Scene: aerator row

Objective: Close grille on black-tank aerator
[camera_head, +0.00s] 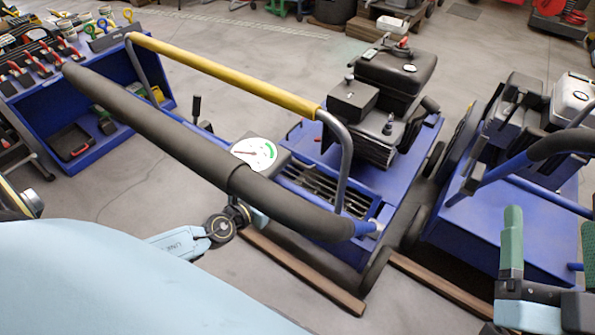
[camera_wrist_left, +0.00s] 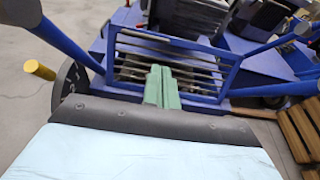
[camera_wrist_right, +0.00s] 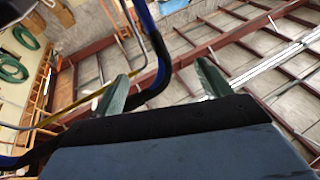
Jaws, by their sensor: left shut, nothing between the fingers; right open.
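The black-tank aerator stands in the middle of the head view, with its black tank (camera_head: 395,72) on a blue deck (camera_head: 395,150). Its grille (camera_head: 318,187), dark slats in a blue frame, is at the front of the deck, partly hidden by the padded handlebar. The grille (camera_wrist_left: 170,62) fills the middle of the left wrist view; I cannot tell its exact angle. My left gripper (camera_wrist_left: 161,80) is shut and empty, its green fingertips in front of the grille's lower part; contact is unclear. My right gripper (camera_head: 550,220) is open and empty at the lower right, away from the grille.
The black padded handlebar (camera_head: 200,140) and a yellow-sleeved bar (camera_head: 225,75) cross above the aerator's front. A second blue aerator (camera_head: 500,215) stands close on the right. A blue tool bench (camera_head: 125,75) is at the left. Wooden strips (camera_head: 300,272) lie on the floor.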

